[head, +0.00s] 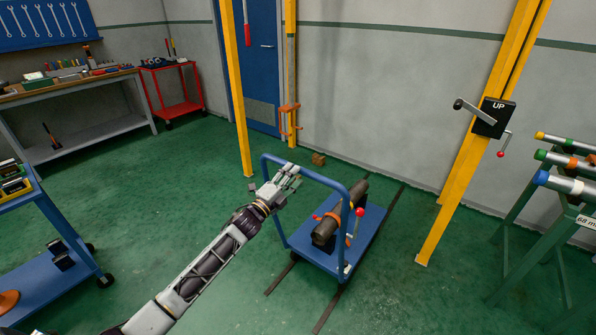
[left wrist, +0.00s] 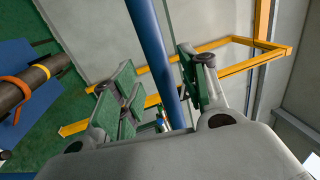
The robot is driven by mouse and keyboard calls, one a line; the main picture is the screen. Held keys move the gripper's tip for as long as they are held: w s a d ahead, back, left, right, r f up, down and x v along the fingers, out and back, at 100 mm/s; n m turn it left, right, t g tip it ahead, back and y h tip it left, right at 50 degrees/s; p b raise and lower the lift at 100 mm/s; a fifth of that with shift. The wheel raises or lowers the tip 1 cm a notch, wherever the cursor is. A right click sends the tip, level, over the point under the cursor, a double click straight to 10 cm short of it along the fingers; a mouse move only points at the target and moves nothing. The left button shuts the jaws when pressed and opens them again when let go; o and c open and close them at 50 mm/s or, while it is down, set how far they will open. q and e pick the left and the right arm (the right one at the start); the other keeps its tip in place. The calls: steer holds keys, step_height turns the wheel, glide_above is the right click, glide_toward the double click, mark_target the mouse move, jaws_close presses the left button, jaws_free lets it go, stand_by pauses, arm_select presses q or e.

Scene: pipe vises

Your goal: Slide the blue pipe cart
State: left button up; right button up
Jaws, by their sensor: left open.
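The blue pipe cart (head: 371,228) stands on the green floor, with its upright blue push handle (head: 322,173) on the near left side. A dark brown pipe (head: 325,231) lies on the deck, with orange bands and red-knobbed clamps around it. My left gripper (head: 287,180) is at the handle's top bar, fingers open. In the left wrist view the blue handle bar (left wrist: 151,40) runs between the spread fingers of the left gripper (left wrist: 158,78); I cannot tell whether they touch it. The pipe (left wrist: 32,83) shows at the left there. My right gripper is out of view.
Dark floor tracks (head: 280,278) run under the cart toward the back wall. A yellow gantry post (head: 466,150) with a crank box stands right, beside a pipe rack (head: 540,220). A blue shelf cart (head: 55,215) is at left. Floor in front is clear.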

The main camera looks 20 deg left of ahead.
arm_select(q)
steer(key=shift+x, duration=1.9)
steer(key=shift+c, duration=0.4)
jaws_close()
